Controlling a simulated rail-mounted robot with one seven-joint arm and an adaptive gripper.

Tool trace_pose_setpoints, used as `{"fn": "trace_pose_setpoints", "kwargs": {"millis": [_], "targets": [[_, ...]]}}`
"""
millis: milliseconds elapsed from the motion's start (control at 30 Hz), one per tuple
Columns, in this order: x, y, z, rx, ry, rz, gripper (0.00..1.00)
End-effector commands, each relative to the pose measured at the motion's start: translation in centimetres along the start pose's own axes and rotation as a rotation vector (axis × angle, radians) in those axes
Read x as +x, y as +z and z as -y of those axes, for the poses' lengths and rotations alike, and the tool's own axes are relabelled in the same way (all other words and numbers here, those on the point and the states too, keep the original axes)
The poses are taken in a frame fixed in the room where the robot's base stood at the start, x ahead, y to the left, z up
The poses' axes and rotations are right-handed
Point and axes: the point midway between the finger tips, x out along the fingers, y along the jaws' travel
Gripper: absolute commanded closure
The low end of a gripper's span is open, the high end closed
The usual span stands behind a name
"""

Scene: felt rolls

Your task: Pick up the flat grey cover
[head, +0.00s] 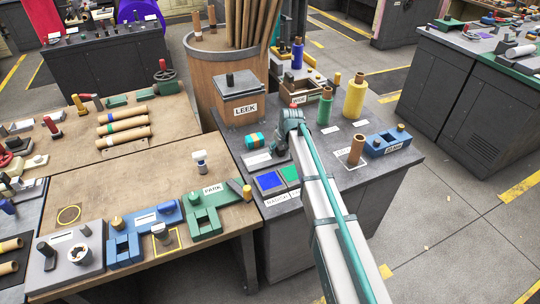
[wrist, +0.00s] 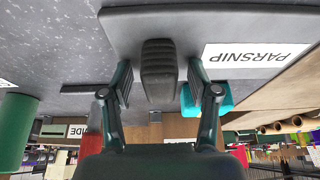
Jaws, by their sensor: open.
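In the wrist view, a flat dark grey slab (wrist: 130,27), which looks like the cover, spans the top of the picture. A ribbed dark grip block (wrist: 158,70) stands out from it. A white PARSNIP label (wrist: 256,55) shows on the slab's right part. My gripper (wrist: 160,82) is open, with one finger on each side of the grip block; I cannot tell whether either finger touches it. In the head view, my gripper (head: 281,153) is low over the dark bench, and my arm and gripper largely hide the slab.
Blue (head: 269,182) and green (head: 290,174) squares lie in front. Green (head: 324,106) and yellow (head: 355,96) rolls stand at the back.

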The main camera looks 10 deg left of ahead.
Motion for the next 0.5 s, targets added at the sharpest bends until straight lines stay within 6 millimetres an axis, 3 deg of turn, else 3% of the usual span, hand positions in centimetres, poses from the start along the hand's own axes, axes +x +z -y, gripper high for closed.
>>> {"fn": "trace_pose_setpoints", "kwargs": {"millis": [67,400,500], "targets": [[0.00,0.02,0.01,0.000,0.000,0.000,0.40],[0.01,0.05,0.01,0.000,0.000,0.001,0.96],[0.02,0.06,0.01,0.000,0.000,0.001,1.00]]}}
